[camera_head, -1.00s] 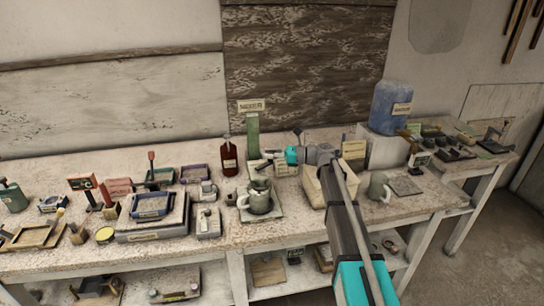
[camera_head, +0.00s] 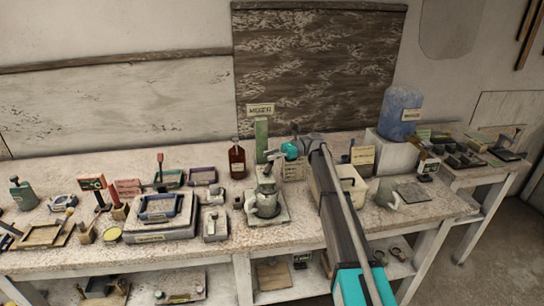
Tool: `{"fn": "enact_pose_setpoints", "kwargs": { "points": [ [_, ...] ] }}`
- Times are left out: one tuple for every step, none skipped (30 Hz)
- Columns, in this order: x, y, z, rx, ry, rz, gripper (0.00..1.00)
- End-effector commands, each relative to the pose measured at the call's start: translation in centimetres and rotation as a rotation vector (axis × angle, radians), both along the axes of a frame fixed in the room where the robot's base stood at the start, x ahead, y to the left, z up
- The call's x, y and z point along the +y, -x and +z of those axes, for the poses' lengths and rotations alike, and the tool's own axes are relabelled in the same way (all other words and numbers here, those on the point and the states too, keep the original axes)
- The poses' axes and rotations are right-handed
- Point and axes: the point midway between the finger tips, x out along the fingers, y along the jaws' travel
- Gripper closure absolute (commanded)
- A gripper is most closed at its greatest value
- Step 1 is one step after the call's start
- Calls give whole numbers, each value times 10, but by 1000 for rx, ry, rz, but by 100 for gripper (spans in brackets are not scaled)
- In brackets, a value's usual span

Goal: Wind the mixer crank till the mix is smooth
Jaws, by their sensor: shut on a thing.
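The mixer (camera_head: 261,132) is a green upright post with a label on top, near the middle of the bench. The mix inside the jug cannot be seen.
A dark red bottle (camera_head: 237,160) stands just left of the mixer. A pale bin (camera_head: 352,184) is right of it, partly behind my arm. Trays and tools crowd the left bench.

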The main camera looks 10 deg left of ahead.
Motion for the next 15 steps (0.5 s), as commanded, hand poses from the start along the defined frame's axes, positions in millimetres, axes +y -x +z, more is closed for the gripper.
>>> {"fn": "enact_pose_setpoints", "kwargs": {
  "points": [
    [1,0,0,1,-1,0,100],
    [1,0,0,1,-1,0,100],
    [1,0,0,0,0,0,100],
    [1,0,0,0,0,-1,100],
    [1,0,0,0,0,-1,100],
    [1,0,0,0,0,-1,100],
    [1,0,0,0,0,-1,100],
    [1,0,0,0,0,-1,100],
    [1,0,0,0,0,-1,66],
    [1,0,0,0,0,-1,60],
    [1,0,0,0,0,-1,54],
    [1,0,0,0,0,-1,47],
    [1,0,0,0,0,-1,41],
    [0,0,0,0,0,-1,36],
    [0,0,0,0,0,-1,35]
  ]
}}
